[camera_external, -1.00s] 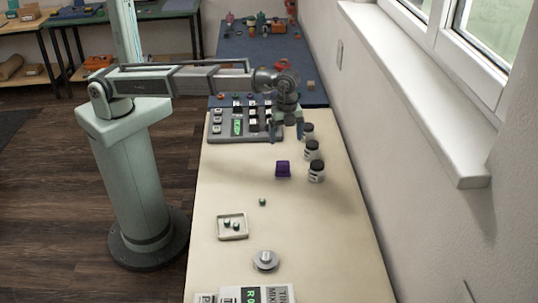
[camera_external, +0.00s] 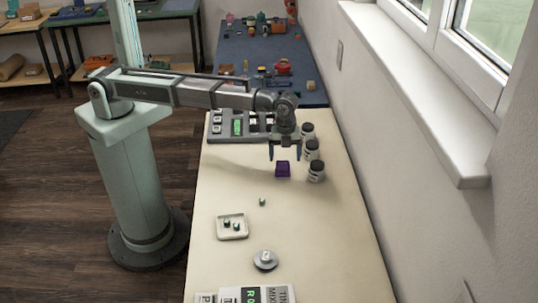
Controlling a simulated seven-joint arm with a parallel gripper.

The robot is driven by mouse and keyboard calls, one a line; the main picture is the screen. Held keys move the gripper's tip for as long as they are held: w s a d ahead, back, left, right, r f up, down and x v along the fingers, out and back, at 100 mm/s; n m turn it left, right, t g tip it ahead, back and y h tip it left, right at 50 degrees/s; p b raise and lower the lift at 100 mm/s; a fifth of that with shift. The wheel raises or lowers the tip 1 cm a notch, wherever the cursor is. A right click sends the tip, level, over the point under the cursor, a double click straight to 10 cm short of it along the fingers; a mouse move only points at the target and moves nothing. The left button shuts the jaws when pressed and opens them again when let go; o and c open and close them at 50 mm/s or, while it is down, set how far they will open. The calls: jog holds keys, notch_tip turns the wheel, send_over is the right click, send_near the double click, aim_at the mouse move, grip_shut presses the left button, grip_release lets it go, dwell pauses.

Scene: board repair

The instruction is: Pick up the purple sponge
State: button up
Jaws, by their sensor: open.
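The purple sponge (camera_external: 282,169) is a small block lying on the cream table top, left of several dark-lidded jars. My gripper (camera_external: 285,156) points down just behind and above the sponge. Its two dark fingers are spread apart, with nothing seen between them. The picture is too small to tell the exact gap between fingertips and sponge.
Several dark-lidded jars (camera_external: 316,172) stand close to the right of the sponge. A grey panel with keys (camera_external: 237,126) lies behind. A small tray (camera_external: 232,228), a small green piece (camera_external: 262,202) and a round metal part (camera_external: 265,260) lie in front. The table (camera_external: 330,235) is clear at front right.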

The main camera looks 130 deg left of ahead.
aim_at(283, 162)
jog(key=shift+d+f, duration=0.2)
jog(key=shift+f, duration=0.75)
jog(key=shift+d+f, duration=0.15)
jog(key=shift+f, duration=0.75)
jog(key=shift+d+f, duration=0.2)
jog(key=shift+f, duration=0.75)
jog(key=c, duration=1.1)
jog(key=shift+r, duration=0.1)
jog(key=shift+c, duration=0.2)
